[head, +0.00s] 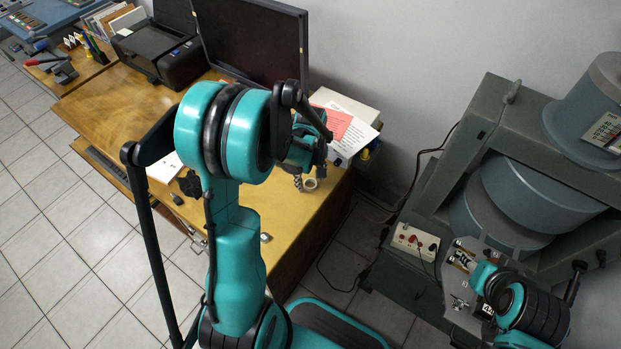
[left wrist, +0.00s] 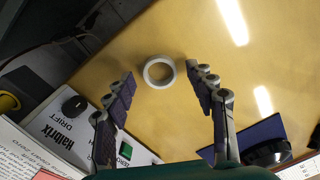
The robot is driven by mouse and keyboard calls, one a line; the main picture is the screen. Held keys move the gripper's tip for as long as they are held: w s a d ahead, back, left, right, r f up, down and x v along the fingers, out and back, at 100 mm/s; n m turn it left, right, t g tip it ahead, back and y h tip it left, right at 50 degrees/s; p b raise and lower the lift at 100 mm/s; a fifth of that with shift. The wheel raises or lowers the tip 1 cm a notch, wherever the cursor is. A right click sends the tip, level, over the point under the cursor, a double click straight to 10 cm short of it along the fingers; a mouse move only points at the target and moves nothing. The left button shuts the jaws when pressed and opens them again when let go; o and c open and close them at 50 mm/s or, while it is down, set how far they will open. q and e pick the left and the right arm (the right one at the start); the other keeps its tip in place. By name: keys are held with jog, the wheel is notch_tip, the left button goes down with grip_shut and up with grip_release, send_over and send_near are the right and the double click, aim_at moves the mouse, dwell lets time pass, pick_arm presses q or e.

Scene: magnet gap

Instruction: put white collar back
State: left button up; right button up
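The white collar (head: 310,184), a small pale ring, lies flat on the wooden desk near its right end. In the left wrist view the collar (left wrist: 159,71) sits between and slightly beyond the fingertips, its hole showing the desk. My left gripper (head: 304,172) is over the desk beside the collar, partly hidden by my arm. In the left wrist view my left gripper (left wrist: 162,77) is open, with clear space between each finger and the collar. My right arm is at the lower right by the machine; its gripper is not clear.
A Halbrix drift box (left wrist: 75,125) with papers on it stands close to the left gripper. A dark monitor (head: 254,45) and a printer (head: 158,45) stand at the back of the desk (head: 115,110). A large grey-green magnet machine (head: 480,125) stands at the right, across a floor gap.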

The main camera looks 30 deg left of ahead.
pick_arm(q)
jog(key=shift+r, duration=0.25)
notch_tip(320, 180, up, 11)
jog(key=p, duration=0.5)
jog(key=s+d+r+m+t, duration=0.7)
jog(key=s+d+r+m, duration=0.3)
jog(key=s+m, duration=0.1)
jog(key=shift+d+r+m, duration=0.15)
jog(key=shift+d+m, duration=0.15)
jog(key=shift+m, duration=0.4)
